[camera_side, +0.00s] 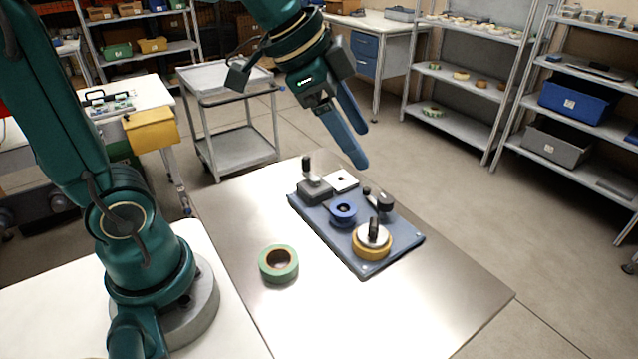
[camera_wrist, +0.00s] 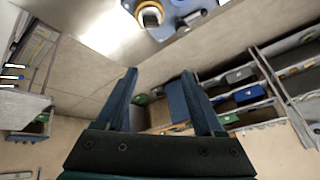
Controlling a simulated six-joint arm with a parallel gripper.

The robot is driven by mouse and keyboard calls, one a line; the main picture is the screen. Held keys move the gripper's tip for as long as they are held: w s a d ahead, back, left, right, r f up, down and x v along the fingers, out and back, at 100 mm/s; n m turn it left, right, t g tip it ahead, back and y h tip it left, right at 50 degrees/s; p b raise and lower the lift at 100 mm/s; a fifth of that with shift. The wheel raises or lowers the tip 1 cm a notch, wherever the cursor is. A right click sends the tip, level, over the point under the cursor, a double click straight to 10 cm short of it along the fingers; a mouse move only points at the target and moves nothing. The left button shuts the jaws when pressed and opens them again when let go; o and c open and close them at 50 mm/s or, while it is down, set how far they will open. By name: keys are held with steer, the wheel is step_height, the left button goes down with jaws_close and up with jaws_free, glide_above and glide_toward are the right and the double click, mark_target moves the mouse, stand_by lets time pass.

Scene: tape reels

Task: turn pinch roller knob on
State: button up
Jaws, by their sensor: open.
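A blue board (camera_side: 325,228) lies on the metal table and carries the tape parts. A grey block with an upright black knob (camera_side: 306,164) is at its far left corner, beside a white square plate (camera_side: 342,181). A blue reel (camera_side: 343,210) sits in the middle. A yellow tape roll (camera_side: 371,250) with a silver top and black handle is at the near end. Another black knob (camera_side: 385,202) is at the right edge. I cannot tell which knob is the pinch roller's. My gripper (camera_side: 361,145) is open and empty above the board's far side; its fingers show in the wrist view (camera_wrist: 159,75).
A green tape roll (camera_side: 279,263) lies on the table (camera_side: 236,215) left of the board. The table's near part is bare. A grey cart (camera_side: 233,150) and shelves (camera_side: 465,90) stand beyond the table, over open floor.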

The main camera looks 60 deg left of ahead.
steer(key=w+a+f+m, duration=0.1)
steer(key=w+f, duration=0.2)
steer(key=w, duration=0.2)
steer(key=g+h, duration=0.1)
steer(key=g, duration=0.1)
glide_above(386, 198)
steer(key=s+a, duration=0.2)
step_height(386, 198, down, 9)
steer(key=shift+n+g, duration=0.3)
steer(key=x, duration=0.4)
steer(key=shift+d, duration=0.2)
steer(key=shift+w+d+f, duration=0.1)
steer(key=shift+w+f, duration=0.15)
steer(key=shift+f, duration=0.15)
jaws_close()
